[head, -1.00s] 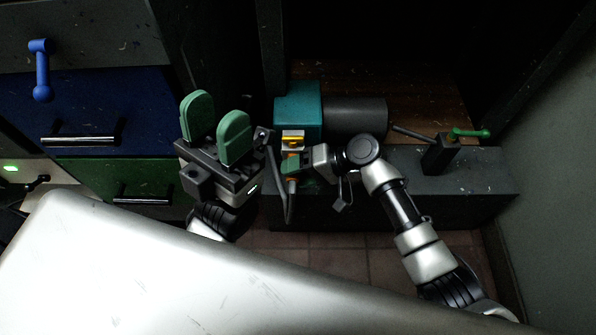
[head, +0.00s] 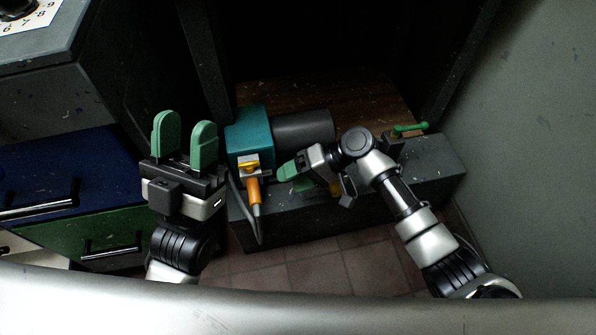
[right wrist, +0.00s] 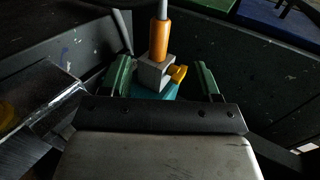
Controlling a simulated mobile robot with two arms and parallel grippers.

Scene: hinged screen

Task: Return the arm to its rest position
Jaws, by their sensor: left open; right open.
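My left gripper (head: 185,135) is open and empty, its two green fingers pointing up, at the left in front of the drawers. My right gripper (head: 290,178) is open, just right of an orange plug (head: 254,190) with a cable. The plug is at a grey socket block with a yellow latch (head: 248,165) on the front of a teal box (head: 248,133). In the right wrist view, the orange plug (right wrist: 160,42) and grey block (right wrist: 152,75) appear beyond and between the open green fingers (right wrist: 163,80), with no contact visible.
A dark grey cylinder (head: 304,139) adjoins the teal box on a dark ledge (head: 435,165). A green-handled lever (head: 408,129) stands at its right. Blue (head: 60,175) and green (head: 95,236) drawers are at the left. A grey wall (head: 530,140) bounds the right.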

